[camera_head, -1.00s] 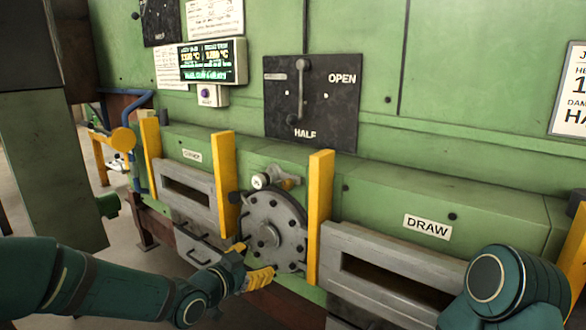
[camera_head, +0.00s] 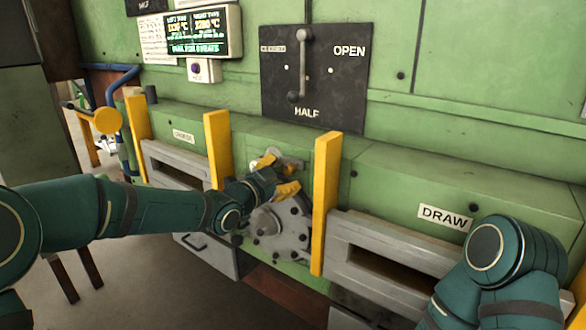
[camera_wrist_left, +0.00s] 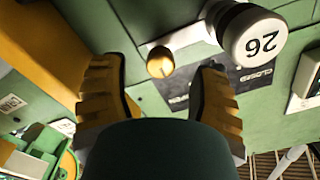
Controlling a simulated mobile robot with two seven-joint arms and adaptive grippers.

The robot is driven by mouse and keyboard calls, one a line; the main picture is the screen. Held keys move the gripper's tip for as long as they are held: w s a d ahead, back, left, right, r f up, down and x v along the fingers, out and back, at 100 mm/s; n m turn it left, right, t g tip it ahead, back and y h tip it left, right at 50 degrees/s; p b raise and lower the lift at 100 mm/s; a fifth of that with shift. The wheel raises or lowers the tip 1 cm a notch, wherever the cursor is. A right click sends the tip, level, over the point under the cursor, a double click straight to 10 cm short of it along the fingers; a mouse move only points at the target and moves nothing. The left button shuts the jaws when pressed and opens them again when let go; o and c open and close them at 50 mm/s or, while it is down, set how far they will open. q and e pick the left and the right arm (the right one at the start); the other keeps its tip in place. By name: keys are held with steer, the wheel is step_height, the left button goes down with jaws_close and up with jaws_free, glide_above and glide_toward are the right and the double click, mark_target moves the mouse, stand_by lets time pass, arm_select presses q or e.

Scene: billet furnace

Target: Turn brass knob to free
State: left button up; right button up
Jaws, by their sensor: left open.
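The brass knob (camera_wrist_left: 160,62) shows in the left wrist view as a small rounded yellow end, just ahead of and between my left fingertips. My left gripper (camera_head: 277,174) is open in front of the plate above the round grey disc (camera_head: 283,228). Its yellow ridged fingers stand either side of the knob in the left wrist view (camera_wrist_left: 157,80), with gaps to both. In the head view the gripper hides the knob. A white-capped cylinder marked 26 (camera_wrist_left: 252,38) sits right of the knob in the wrist view. My right gripper is out of view.
Yellow upright bars (camera_head: 325,205) and (camera_head: 217,150) flank the disc. A black plate with a lever (camera_head: 318,75), marked HALF and OPEN, is above. A slotted grey door (camera_head: 400,250) is at the right, below the DRAW label (camera_head: 445,217).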

mark_target(287, 171)
arm_select(q)
steer(key=shift+x, duration=2.4)
jaws_close()
